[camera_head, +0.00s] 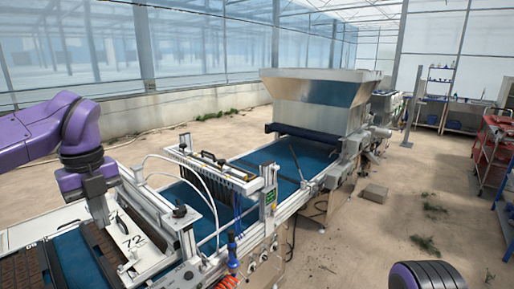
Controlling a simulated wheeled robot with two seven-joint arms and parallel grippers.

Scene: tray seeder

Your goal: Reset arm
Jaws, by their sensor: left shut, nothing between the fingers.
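My left arm comes in from the left. The tray seeder (285,160) runs from the near left toward a large metal hopper (318,98) at the back.
Dark brown seed trays (22,272) lie on the near left of the line. White hoses arch over the blue belt (290,157). Red shelving (492,150) stands at the far right.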

